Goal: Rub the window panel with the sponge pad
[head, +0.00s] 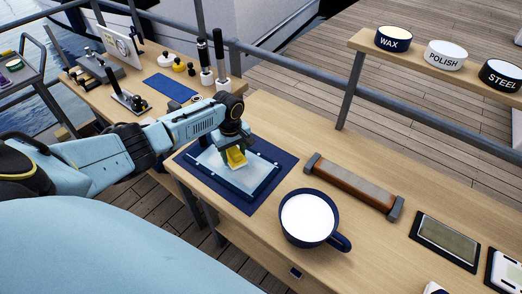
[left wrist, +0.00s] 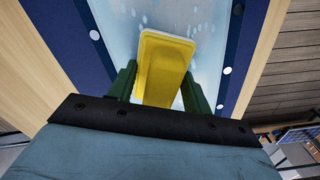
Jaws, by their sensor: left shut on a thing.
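The window panel (head: 215,178) is a pale, glassy pane with whitish spots, lying on a dark blue mat (head: 274,150) on the wooden bench. My left gripper (head: 234,153) is over the panel, shut on the yellow sponge pad (head: 237,160). In the left wrist view the sponge pad (left wrist: 165,65) sits between the two green fingers of the left gripper (left wrist: 162,90), over the wet-looking window panel (left wrist: 115,22). The pad's underside is hidden, so I cannot tell whether it touches the panel. My right gripper is not in view.
A navy mug (head: 309,219) with white contents stands right of the mat. A long brown block with grey ends (head: 352,185) lies behind it. A shelf holds WAX (head: 393,39), POLISH (head: 445,55) and STEEL (head: 501,75) tins. Bare bench lies between mat and block.

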